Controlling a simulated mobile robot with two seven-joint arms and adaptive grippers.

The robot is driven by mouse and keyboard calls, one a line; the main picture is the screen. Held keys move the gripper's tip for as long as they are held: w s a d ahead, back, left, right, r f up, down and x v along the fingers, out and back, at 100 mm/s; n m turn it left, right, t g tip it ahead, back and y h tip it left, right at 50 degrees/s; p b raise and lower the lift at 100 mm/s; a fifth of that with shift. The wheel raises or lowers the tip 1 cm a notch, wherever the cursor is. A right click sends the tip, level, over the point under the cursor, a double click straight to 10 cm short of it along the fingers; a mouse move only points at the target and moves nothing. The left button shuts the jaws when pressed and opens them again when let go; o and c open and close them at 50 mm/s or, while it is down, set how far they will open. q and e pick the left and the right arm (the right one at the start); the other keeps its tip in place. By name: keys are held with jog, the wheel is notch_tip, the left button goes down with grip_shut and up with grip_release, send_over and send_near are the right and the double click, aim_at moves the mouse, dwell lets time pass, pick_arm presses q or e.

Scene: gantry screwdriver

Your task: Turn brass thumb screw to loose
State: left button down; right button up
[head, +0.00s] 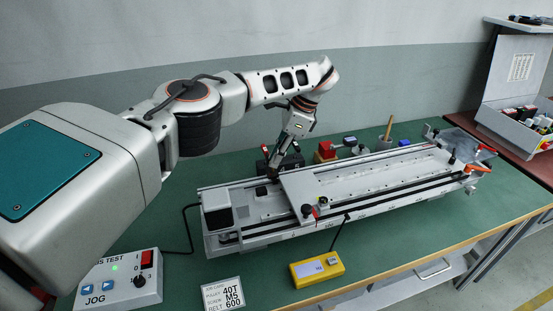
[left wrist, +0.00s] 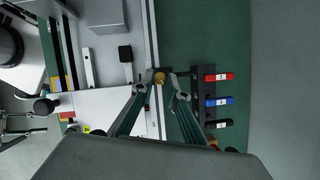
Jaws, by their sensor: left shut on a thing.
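The brass thumb screw (left wrist: 159,78) shows as a small yellow round head at the edge of the pale gantry rail (left wrist: 151,45) in the left wrist view. My left gripper (left wrist: 161,77) has a fingertip on each side of it and is shut on it. In the head view the left gripper (head: 272,173) points down at the back edge of the long gantry (head: 360,180), near its left end; the screw is hidden there.
A black rack (left wrist: 203,100) with red, blue and black handles stands close beside the gripper. A jog box (head: 118,280), a printed card (head: 223,295) and a yellow device (head: 317,268) lie in front of the gantry.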

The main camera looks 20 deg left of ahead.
pick_arm(q)
jog(key=shift+n, duration=0.3)
jog(key=c, duration=2)
grip_release()
jog(key=shift+o, duration=0.2)
